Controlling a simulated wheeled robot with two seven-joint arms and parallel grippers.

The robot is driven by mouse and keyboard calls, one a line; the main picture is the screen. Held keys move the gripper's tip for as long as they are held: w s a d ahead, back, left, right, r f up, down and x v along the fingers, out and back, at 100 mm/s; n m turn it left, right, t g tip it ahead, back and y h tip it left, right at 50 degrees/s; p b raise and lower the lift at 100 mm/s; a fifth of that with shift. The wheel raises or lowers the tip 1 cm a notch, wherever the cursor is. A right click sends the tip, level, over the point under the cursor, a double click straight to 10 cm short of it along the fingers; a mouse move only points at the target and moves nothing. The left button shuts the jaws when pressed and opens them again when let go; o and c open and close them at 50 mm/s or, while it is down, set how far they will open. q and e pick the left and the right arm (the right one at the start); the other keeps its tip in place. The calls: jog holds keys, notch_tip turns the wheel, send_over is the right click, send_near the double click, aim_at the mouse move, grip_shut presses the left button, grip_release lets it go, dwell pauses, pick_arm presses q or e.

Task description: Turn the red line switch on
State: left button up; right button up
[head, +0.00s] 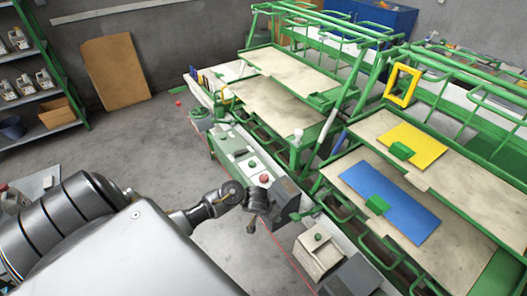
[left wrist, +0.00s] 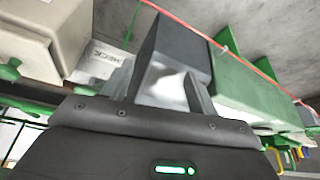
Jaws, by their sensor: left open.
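A dark grey box (head: 287,198) sits on the rail by the green workbench, where a thin red line (head: 285,252) runs past. In the left wrist view the grey box (left wrist: 182,48) stands right ahead of my left gripper (left wrist: 165,85), with the red line (left wrist: 235,55) passing behind it. The fingers are open, one on each side of the view of the box's lower part. I cannot tell whether they touch it. In the head view my left gripper (head: 256,208) is just left of the box. No switch lever can be made out. My right gripper is not in view.
A green control panel (head: 242,152) with a red button (head: 264,178) is behind the grey box. A beige box (head: 318,250) is in front of it. Green-framed benches (head: 460,195) fill the right. The floor (head: 150,140) to the left is mostly clear.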

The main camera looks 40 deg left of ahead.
aim_at(264, 177)
pick_arm(q)
jog(key=w+a+r+n+y+p, duration=0.1)
jog(key=w+a+r+n, duration=0.1)
jog(key=w+a+r, duration=0.3)
jog(key=w+a+r+n+p, duration=0.1)
jog(key=w+a+r, duration=0.2)
jog(key=a+r, duration=0.4)
jog(key=x, duration=0.3)
jog(key=b+x, duration=0.1)
jog(key=x, duration=0.2)
jog(key=b+x, duration=0.1)
jog(key=x, duration=0.2)
jog(key=shift+s+d+f, duration=0.15)
jog(key=shift+s+f, duration=0.1)
jog(key=shift+f, duration=0.2)
jog(key=shift+w+f, duration=0.25)
jog(key=shift+f, duration=0.35)
jog(key=shift+c, duration=0.3)
jog(key=c, duration=0.9)
